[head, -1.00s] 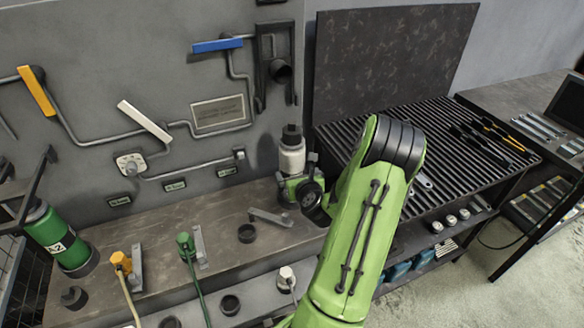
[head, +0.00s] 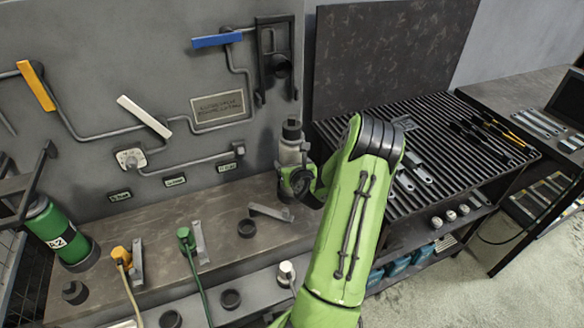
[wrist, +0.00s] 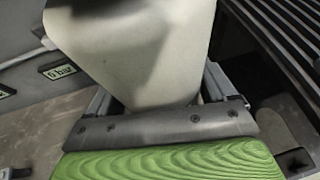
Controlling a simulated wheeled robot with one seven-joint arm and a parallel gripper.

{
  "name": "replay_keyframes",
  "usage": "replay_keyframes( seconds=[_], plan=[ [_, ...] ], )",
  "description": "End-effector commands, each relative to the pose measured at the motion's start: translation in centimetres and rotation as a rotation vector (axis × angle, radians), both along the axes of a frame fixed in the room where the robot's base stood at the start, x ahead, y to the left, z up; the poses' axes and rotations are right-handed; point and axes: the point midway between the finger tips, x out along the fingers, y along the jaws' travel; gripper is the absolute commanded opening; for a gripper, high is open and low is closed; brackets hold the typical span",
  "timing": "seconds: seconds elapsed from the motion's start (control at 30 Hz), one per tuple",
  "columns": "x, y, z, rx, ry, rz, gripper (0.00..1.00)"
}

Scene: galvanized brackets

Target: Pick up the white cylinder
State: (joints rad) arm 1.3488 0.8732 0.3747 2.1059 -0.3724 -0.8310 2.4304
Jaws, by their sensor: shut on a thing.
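The white cylinder (head: 290,153) stands upright with a dark cap at the back of the grey bench, by the wall panel. In the head view my gripper (head: 299,160) is at its lower right, and part of the cylinder is hidden behind the green and dark wrist parts. In the wrist view the white cylinder (wrist: 140,45) fills the upper middle, close to the camera. The grey fingers of my gripper (wrist: 158,92) lie on both sides of it, shut on it. Its cap is out of the wrist view. I cannot tell whether its base touches the bench.
A wall panel with pipes, a white lever (head: 144,116) and a blue lever (head: 217,40) rises behind. A green bottle (head: 55,235) stands at the left. Plugs, cables and dark rings occupy the bench front. A slatted table (head: 420,130) with tools is to the right.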

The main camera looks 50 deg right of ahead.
Motion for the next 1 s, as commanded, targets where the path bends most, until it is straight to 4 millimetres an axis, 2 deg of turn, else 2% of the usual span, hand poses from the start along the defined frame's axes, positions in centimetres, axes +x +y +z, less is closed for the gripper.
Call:
replay_keyframes(
  seconds=[0.03,0.23,0.53,0.67,0.87,1.0],
  plan=[
    [0.0,0.0,0.0,0.0,0.0,0.0,0.31],
    [0.0,0.0,0.0,0.0,0.0,0.0,0.0],
    [0.1,-0.1,0.7,-0.007,-0.007,-0.001,0.0],
    [0.2,-0.1,1.9,-0.009,-0.008,0.0,0.0],
    [0.2,-0.1,5.9,-0.012,-0.008,0.001,0.0],
    [0.2,-0.1,9.7,-0.015,-0.009,0.001,0.0]
  ],
)
